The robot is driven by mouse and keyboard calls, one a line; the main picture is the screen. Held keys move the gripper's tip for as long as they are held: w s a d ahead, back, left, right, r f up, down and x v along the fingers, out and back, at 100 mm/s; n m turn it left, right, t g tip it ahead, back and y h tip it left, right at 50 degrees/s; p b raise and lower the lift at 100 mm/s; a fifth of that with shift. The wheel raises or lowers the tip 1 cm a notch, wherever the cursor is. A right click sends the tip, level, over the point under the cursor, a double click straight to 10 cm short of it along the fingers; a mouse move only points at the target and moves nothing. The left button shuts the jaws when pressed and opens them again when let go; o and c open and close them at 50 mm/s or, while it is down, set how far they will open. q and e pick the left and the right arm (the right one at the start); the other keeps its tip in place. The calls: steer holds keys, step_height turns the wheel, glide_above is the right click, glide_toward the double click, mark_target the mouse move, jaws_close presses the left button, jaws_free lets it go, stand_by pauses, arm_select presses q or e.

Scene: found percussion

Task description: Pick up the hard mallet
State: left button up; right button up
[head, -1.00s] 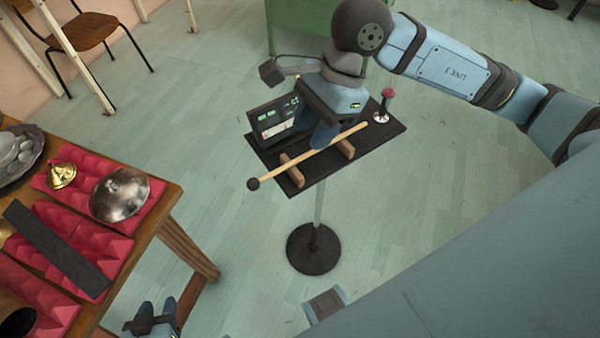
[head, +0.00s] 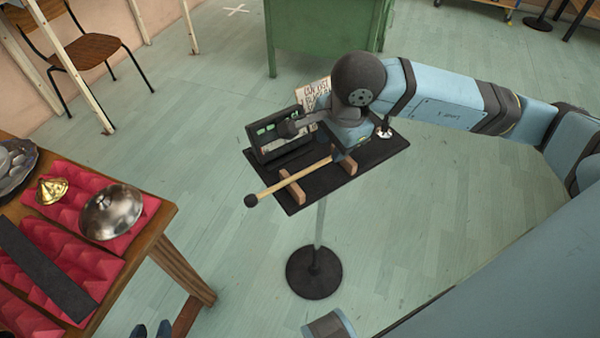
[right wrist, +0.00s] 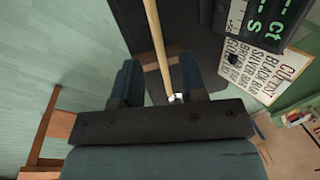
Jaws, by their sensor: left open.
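The hard mallet has a dark round head (head: 251,200) and a pale wooden shaft (head: 300,177). It lies across two small wooden rests (head: 292,187) on a black stand tray (head: 322,190). My right gripper (head: 338,155) is low over the shaft's far end, partly hidden by its own wrist. In the right wrist view the shaft (right wrist: 157,40) runs between the two open, spread fingers (right wrist: 160,78); the mallet head is out of that view. My left gripper (head: 152,330) shows only its fingertips at the bottom edge, far from the mallet.
A dark box with green displays (head: 278,135) and a lettered card (head: 316,95) stand at the tray's back. A wooden table (head: 165,215) with red foam and metal objects stands at left.

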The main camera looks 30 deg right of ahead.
mark_target(329, 158)
steer(key=f, duration=0.4)
steer(key=shift+w+f, duration=0.25)
steer(key=shift+w, duration=0.15)
jaws_close()
steer(key=shift+r, duration=0.2)
